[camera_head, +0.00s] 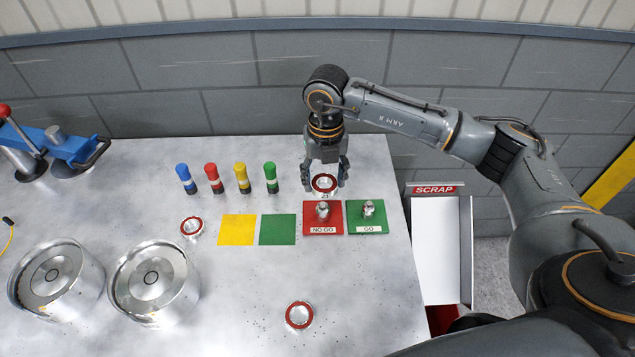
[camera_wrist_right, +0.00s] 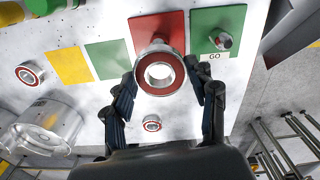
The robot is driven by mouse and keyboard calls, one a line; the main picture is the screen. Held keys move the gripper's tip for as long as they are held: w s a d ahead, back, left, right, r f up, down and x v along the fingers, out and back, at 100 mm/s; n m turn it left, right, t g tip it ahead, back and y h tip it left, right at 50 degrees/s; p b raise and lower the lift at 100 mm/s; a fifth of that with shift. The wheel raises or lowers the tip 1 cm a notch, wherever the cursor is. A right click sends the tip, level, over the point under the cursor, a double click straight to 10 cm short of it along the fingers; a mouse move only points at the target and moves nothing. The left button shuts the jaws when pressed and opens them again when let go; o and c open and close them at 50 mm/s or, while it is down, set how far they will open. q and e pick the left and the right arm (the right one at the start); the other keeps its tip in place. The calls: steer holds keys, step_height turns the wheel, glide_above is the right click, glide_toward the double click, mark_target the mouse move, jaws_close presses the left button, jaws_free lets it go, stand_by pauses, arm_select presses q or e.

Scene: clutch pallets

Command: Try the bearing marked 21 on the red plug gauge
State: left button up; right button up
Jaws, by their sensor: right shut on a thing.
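My right gripper (camera_head: 324,177) is shut on a red-ringed bearing (camera_head: 324,185), held behind the red NO GO plate (camera_head: 337,230). A small tag on the bearing seems to read 23, but it is tiny. In the wrist view the bearing (camera_wrist_right: 160,73) sits between the fingers, its open hole facing the camera. The bearing appears apart from the plug. My left gripper is out of view.
A green GO plate (camera_head: 368,228) with its plug is right of the red one. Loose bearings lie at left (camera_head: 192,227) and front (camera_head: 299,315). Yellow (camera_head: 237,230) and green (camera_head: 277,230) squares, several coloured markers, two metal housings (camera_head: 152,283) and a scrap bin (camera_head: 436,250) surround them.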

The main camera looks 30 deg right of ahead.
mark_target(323, 204)
steer(key=shift+w+d, duration=0.1)
steer(key=shift+w, duration=0.15)
steer(key=shift+s+a+f+b, duration=0.3)
steer(key=shift+f+b, duration=0.15)
steer(key=shift+f, duration=0.4)
step_height(323, 204, down, 2)
steer(key=shift+w+d+f+b, duration=0.15)
steer(key=shift+f+b, duration=0.1)
steer(key=shift+b, duration=0.6)
steer(key=shift+f+b, duration=0.5)
steer(key=shift+f, duration=0.05)
arm_select(q)
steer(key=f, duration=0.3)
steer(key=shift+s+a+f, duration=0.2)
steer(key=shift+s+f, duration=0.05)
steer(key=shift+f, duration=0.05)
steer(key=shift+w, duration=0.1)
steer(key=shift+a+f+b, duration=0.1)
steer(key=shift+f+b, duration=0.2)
steer(key=shift+b, duration=0.05)
arm_select(e)
steer(key=shift+f, duration=0.1)
arm_select(q)
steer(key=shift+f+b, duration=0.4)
steer(key=shift+b, duration=0.05)
arm_select(e)
steer(key=shift+f, duration=0.35)
